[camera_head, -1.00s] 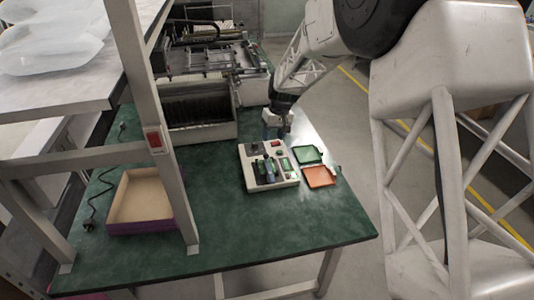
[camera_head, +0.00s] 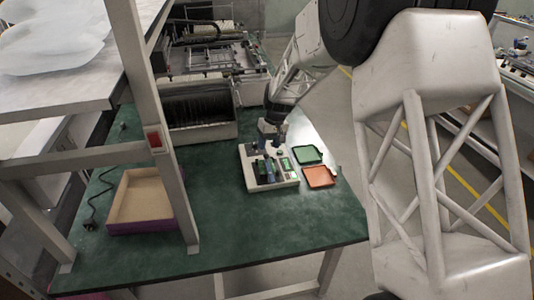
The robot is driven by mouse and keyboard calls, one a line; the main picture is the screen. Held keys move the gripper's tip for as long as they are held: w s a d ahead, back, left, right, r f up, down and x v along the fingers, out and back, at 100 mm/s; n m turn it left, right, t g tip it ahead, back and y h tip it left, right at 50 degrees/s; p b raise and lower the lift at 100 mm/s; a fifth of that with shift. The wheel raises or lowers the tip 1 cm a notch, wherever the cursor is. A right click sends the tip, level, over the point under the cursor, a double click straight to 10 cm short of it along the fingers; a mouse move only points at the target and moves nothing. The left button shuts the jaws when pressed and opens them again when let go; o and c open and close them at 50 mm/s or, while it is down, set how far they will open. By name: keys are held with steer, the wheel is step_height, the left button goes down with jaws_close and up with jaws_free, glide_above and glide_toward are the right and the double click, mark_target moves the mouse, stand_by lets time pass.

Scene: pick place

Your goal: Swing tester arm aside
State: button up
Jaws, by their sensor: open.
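The tester (camera_head: 258,184) is a small off-white box on the green table, with dark, blue and green parts on its top and a small green screen on its right side. Its swing arm is too small to tell apart from the other parts on top. My gripper (camera_head: 270,139) points down at the far edge of the tester, close above it. The fingers are small and partly merged with the tester's back parts; they are open. I cannot tell whether they touch anything.
A green tray (camera_head: 306,154) and an orange tray (camera_head: 320,177) lie right of the tester. An open box (camera_head: 143,197) with purple sides stands at left, behind a grey upright post (camera_head: 167,140). Machinery (camera_head: 199,118) fills the table's back. The table's front middle is clear.

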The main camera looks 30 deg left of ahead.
mark_target(269, 168)
steer(key=shift+s+a+f, duration=0.15)
steer(key=shift+s+f, duration=0.05)
steer(key=shift+f, duration=0.9)
steer(key=shift+s+a+f, duration=0.1)
steer(key=shift+s+f, duration=0.1)
steer(key=shift+f, duration=0.9)
jaws_close()
